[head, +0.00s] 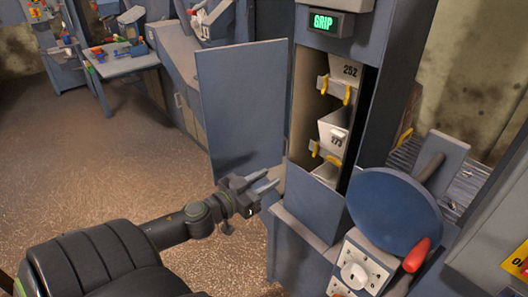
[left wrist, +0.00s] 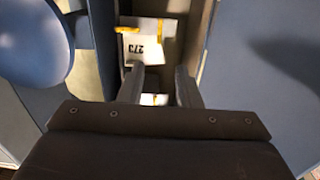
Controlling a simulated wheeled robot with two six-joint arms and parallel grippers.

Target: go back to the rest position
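My left gripper (head: 262,185) is open and empty, with its two fingers apart in front of the elevator cabinet (head: 272,221), near its open door (head: 240,105). It also shows from behind in the left wrist view (left wrist: 159,88), pointing toward the opening. No bucket is between its fingers. Inside the opening hang white buckets with yellow hooks: one marked 252 (head: 345,71) at the top, one marked 273 (head: 333,135) below it, and a third partly hidden lower down. The 273 bucket also shows in the left wrist view (left wrist: 150,47). My right gripper is not in view.
A blue disc (head: 394,212) with a red handle (head: 417,255) stands at the cabinet's right. A white panel with a knob (head: 354,274) is below it. A green display (head: 325,22) reads GRIP. A small table (head: 124,66) stands far left. The floor at left is clear.

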